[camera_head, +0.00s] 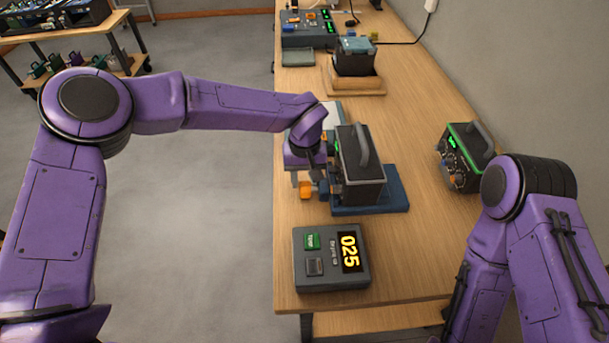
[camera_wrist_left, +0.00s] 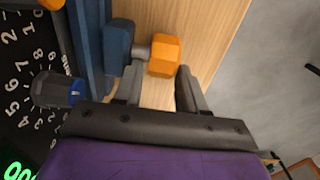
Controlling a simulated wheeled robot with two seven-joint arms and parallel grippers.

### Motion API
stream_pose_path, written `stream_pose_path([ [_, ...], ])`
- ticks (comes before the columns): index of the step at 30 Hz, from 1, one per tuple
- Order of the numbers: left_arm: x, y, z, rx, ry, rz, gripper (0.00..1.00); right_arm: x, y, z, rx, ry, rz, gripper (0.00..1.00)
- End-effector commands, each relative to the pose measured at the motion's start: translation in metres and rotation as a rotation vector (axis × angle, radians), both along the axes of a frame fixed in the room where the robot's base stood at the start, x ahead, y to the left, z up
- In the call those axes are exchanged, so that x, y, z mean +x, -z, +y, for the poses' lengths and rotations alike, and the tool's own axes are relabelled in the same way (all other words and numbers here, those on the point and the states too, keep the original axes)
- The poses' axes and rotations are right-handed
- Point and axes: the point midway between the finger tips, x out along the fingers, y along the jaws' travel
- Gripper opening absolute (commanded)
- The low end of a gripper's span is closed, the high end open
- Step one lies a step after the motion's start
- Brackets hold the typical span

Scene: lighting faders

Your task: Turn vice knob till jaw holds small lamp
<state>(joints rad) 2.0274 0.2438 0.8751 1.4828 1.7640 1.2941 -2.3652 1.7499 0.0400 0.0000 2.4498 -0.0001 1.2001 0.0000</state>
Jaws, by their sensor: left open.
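An orange faceted knob (camera_head: 306,190) sits at the left side of a blue base (camera_head: 385,198) on the bench. In the left wrist view the orange knob (camera_wrist_left: 165,56) is on a short grey shaft, beside a blue block (camera_wrist_left: 118,45) that looks like part of the vice. My left gripper (camera_wrist_left: 160,74) is open. Its fingertips are at the knob's near end, one on each side, and it is not closed on it. In the head view my left gripper (camera_head: 308,176) hangs over the knob. The small lamp and jaw cannot be made out. My right gripper is out of view.
A dark box with a handle (camera_head: 360,165) stands on the blue base, close beside my left gripper. A numbered panel with a dark dial (camera_wrist_left: 55,90) is near the fingers. A "025" display box (camera_head: 330,280) is in front. A green-trimmed device (camera_head: 463,160) stands right.

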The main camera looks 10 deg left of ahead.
Motion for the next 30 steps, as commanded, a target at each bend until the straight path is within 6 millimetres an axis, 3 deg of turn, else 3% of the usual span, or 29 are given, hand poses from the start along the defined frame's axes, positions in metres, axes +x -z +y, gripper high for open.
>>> stream_pose_path([
  [5,0.0001,0.0005,0.0001,0.000,0.000,0.000,0.40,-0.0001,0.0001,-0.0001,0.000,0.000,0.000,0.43],
  [8,0.0001,0.0004,0.0002,0.000,-0.001,0.000,0.14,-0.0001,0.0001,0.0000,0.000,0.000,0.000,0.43],
  [9,0.0001,0.0005,0.0002,0.000,-0.001,0.000,0.01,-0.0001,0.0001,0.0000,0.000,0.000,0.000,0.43],
  [10,0.0001,0.0005,0.0002,0.000,-0.001,0.000,0.00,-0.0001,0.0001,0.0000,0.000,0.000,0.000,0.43],
  [20,-0.0018,0.0004,0.0003,0.007,0.001,-0.026,0.00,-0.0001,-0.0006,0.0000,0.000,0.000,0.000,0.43],
  [30,-0.0081,-0.0024,-0.0012,0.047,0.006,-0.226,0.00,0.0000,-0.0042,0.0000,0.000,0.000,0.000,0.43],
])
